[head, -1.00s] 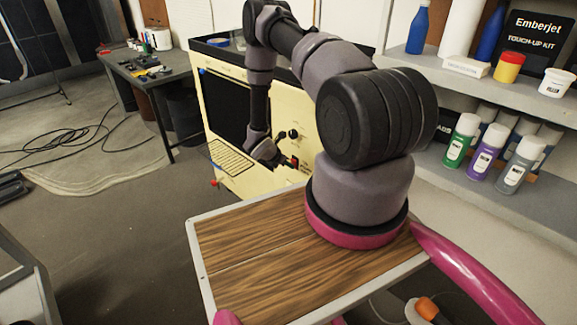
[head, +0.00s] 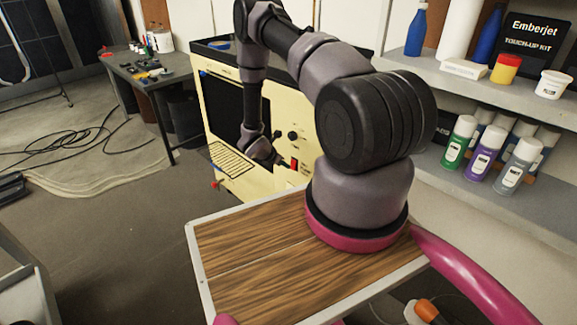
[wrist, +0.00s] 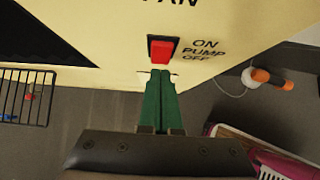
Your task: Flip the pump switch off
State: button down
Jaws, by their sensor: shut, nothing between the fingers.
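The pump switch (wrist: 161,50) is a red rocker in a black frame on the cream machine panel, with the labels ON, PUMP and OFF beside it. It also shows as a small red patch in the head view (head: 294,163). My gripper (wrist: 160,73) has its two green fingers shut together and empty. The fingertips are at the lower edge of the switch in the wrist view. I cannot tell whether they touch it or which way the rocker is tipped. In the head view the gripper is small and dark, just left of the switch.
The cream machine (head: 240,185) has a dark opening, a wire rack (head: 230,160) and black knobs (head: 292,135). Shelves with spray cans (head: 486,151) stand to the right. A table (head: 150,72) stands at the back left. Cables (head: 65,142) lie on the open floor.

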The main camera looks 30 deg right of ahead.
jog(key=v, duration=1.1)
jog(key=shift+s+a, duration=0.2)
jog(key=shift+a, duration=0.05)
jog(key=shift+s+a+f+y, duration=0.1)
jog(key=shift+s+f+y, duration=0.1)
jog(key=shift+f+y, duration=0.35)
jog(key=shift+f, duration=0.1)
